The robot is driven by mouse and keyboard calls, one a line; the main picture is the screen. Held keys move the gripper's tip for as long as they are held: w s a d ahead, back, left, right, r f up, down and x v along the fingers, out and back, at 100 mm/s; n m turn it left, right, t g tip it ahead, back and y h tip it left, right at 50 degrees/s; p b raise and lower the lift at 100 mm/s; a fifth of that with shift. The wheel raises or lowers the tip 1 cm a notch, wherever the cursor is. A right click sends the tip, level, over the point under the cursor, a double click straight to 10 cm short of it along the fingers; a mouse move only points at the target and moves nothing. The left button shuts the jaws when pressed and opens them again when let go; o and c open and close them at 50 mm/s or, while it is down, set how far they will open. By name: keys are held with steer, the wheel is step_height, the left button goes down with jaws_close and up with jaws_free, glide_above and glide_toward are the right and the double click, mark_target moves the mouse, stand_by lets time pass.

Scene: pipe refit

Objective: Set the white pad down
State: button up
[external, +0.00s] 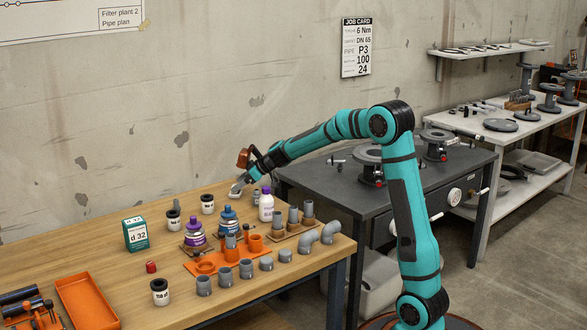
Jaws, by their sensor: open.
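My gripper (239,186) is open at the back of the wooden table (110,235), reached down close to the tabletop. A small pale grey-white shape shows right at its fingertips. It is too small to tell whether this is the white pad or the fingers themselves. I cannot make out the white pad for certain anywhere else, and contact with the tabletop is not clear.
A white bottle with a purple cap (266,205) and small white jars (207,204) stand near my gripper. A green box (136,234), a blue bottle (228,219), grey pipe fittings (246,268) and an orange tray (87,301) fill the front. A dark bench (330,180) stands right.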

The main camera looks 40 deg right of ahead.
steer(key=v, duration=0.7)
steer(key=shift+s, duration=0.2)
steer(key=shift+d+r, duration=0.15)
steer(key=s+d+r+m+t+h, duration=0.2)
steer(key=s+r, duration=0.5)
steer(key=s, duration=0.8)
steer(key=s+d+r+m+t+h, duration=0.3)
steer(key=s+r, duration=0.5)
steer(key=s, duration=0.7)
steer(key=s+d+r+m+t+h, duration=0.2)
steer(key=s+d+r+m+t, duration=0.2)
steer(key=s+r, duration=0.4)
steer(key=s+d+t, duration=0.1)
steer(key=s+d, duration=0.1)
steer(key=s, duration=0.5)
steer(key=shift+r, duration=0.2)
steer(key=shift+d, duration=0.15)
